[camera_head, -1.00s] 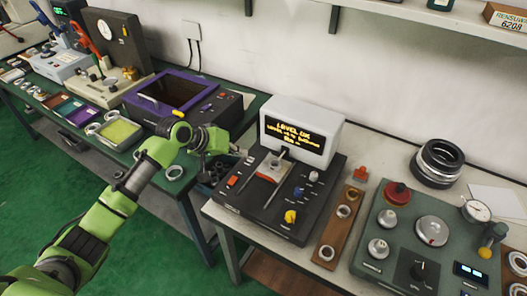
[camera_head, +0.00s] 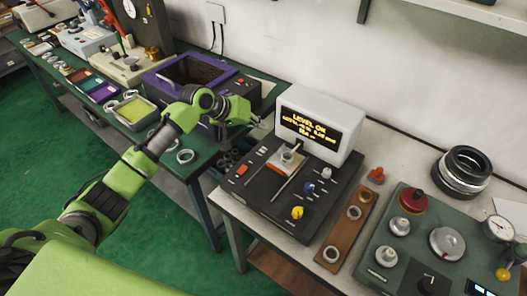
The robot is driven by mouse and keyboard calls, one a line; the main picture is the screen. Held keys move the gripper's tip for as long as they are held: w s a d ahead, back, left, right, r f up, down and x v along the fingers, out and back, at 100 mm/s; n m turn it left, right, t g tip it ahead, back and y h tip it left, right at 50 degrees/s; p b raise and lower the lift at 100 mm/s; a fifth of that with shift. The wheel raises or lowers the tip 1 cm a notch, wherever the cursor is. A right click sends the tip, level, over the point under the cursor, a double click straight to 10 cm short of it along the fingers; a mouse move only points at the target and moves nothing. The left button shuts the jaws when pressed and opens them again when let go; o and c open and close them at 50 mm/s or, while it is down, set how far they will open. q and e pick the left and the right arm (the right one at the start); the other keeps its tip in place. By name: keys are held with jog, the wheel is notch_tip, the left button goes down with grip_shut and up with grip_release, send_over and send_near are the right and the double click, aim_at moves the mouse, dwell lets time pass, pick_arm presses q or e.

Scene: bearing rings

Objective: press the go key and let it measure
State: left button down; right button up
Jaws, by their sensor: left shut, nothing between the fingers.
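The measuring instrument has a black sloping panel (camera_head: 262,205) and a white display head (camera_head: 345,118). Its yellow text reads "LEVEL OK" on top; the smaller lines are too blurred to read surely. A metal ring (camera_head: 287,159) sits on the small plate below the display. The panel carries a red key (camera_head: 242,170), a blue knob (camera_head: 309,188), a grey knob (camera_head: 325,173) and a yellow knob (camera_head: 297,212). I cannot read which control is go. My left gripper (camera_head: 262,122) is shut and empty, just left of the display head, apart from the keys; its fingertips are small here.
A brown board (camera_head: 348,228) with rings lies right of the instrument, beside a grey-green device (camera_head: 420,238) with knobs. Dark stacked rings (camera_head: 462,171) stand behind. A purple-framed box (camera_head: 195,75) and trays cover the left bench. A gap separates the benches.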

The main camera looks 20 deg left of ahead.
pick_arm(q)
jog(key=b, duration=0.6)
send_over(261, 150)
notch_tip(261, 150, down, 6)
jog(key=shift+r, duration=0.1)
jog(key=shift+f, duration=0.4)
jog(key=shift+d+f, duration=0.1)
jog(key=shift+f, duration=0.4)
jog(key=shift+f, duration=0.15)
jog(key=shift+f, duration=0.25)
